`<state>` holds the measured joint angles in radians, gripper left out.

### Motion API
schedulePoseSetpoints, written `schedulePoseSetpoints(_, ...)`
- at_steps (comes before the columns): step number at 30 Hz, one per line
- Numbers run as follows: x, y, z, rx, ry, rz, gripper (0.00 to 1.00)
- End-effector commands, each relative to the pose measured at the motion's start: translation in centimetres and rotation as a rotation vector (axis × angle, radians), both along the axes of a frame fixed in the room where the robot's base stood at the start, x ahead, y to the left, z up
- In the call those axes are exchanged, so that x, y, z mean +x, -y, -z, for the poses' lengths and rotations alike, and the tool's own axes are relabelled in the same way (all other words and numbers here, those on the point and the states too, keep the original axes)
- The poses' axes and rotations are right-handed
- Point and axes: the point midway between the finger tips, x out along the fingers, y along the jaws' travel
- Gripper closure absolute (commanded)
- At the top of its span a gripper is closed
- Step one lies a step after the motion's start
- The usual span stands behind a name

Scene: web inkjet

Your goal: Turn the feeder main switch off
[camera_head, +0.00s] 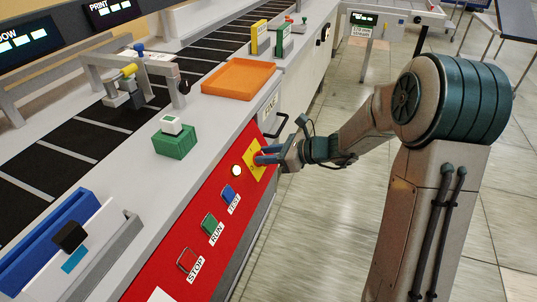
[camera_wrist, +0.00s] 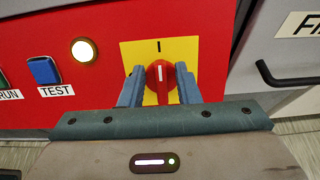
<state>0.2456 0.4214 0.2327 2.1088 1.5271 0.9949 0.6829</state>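The feeder main switch is a red rotary knob (camera_wrist: 162,76) on a yellow square plate (camera_wrist: 186,50) on the red panel. Its white pointer line stands upright, toward the black "I" mark above it. In the wrist view my gripper (camera_wrist: 160,82) has one blue finger on each side of the knob, with narrow yellow gaps showing, so it looks open around the knob. In the head view my gripper (camera_head: 262,155) reaches the yellow plate (camera_head: 252,166) from the right and hides the knob. The lower part of the knob is partly hidden by my gripper body.
A lit round lamp (camera_head: 236,170), a blue TEST button (camera_head: 229,193), a green RUN button (camera_head: 209,223) and a red STOP button (camera_head: 187,260) share the panel. A dark handle (camera_wrist: 285,74) juts out right of the plate. An orange tray (camera_head: 239,78) lies above.

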Motion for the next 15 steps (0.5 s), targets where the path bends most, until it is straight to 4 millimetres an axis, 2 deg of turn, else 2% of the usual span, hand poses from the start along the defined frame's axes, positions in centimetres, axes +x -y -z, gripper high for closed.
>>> schedulePoseSetpoints(1, 0.0, 0.01, 0.01, 0.0, 0.0, 0.0, 0.86)
schedulePoseSetpoints(3, -0.02, 0.02, 0.0, 0.0, 0.0, 0.0, 1.0)
schedulePoseSetpoints(15, -0.1, 0.01, 0.2, -0.012, 0.034, -0.022, 1.0)
